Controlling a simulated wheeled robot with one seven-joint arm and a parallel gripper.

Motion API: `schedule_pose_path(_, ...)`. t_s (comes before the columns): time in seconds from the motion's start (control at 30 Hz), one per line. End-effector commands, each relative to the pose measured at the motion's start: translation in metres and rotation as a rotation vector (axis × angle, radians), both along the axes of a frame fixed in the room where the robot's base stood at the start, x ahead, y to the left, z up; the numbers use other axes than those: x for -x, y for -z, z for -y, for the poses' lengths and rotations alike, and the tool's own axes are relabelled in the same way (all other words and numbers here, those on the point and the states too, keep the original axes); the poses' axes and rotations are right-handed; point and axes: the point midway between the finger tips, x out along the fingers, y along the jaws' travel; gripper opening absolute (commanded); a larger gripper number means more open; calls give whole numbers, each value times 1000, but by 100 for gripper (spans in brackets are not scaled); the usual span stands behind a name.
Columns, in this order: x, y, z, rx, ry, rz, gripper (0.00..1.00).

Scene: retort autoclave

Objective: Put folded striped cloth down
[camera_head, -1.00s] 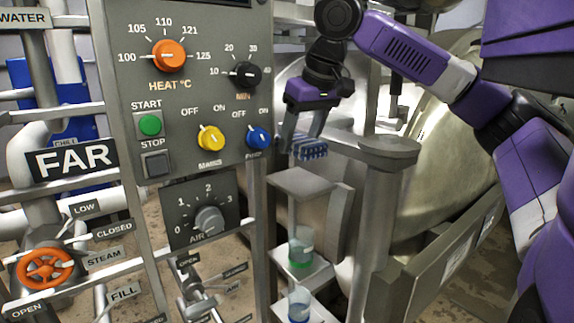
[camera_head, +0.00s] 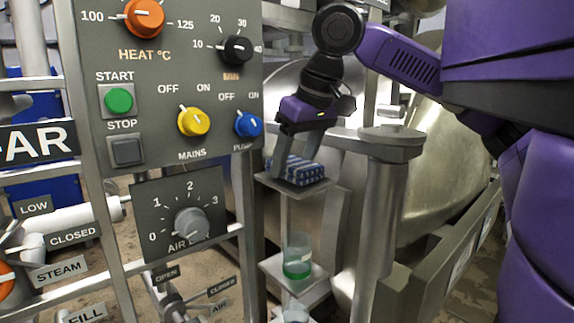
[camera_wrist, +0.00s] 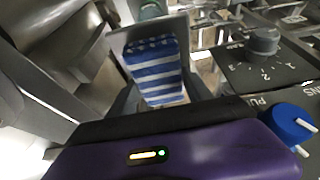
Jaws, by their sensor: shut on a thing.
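The folded striped cloth (camera_head: 298,171), blue and white, is at the top shelf (camera_head: 268,181), a small grey plate on a stand beside the control panel. In the wrist view the cloth (camera_wrist: 155,72) lies between my fingers, with the grey shelf plate (camera_wrist: 178,27) beyond and under it. My gripper (camera_head: 292,165) points down and is shut on the cloth. The cloth's underside appears at the plate's surface; whether its full weight rests there I cannot tell.
The control panel (camera_head: 180,60) with knobs and buttons stands close left of the shelf. A lower shelf holds a glass with green liquid (camera_head: 297,262). A grey post (camera_head: 385,200) and the steel vessel (camera_head: 425,150) stand to the right.

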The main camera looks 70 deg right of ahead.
Motion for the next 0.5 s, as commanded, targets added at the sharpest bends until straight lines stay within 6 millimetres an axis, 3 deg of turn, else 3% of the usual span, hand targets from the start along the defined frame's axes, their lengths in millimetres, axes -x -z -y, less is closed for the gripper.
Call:
schedule_pose_path(0.4,0,4,0,1,0,0,20)
schedule_pose_path(0.43,0,3,0,2,1,0,64)
schedule_pose_path(0.5,0,3,0,2,1,0,78)
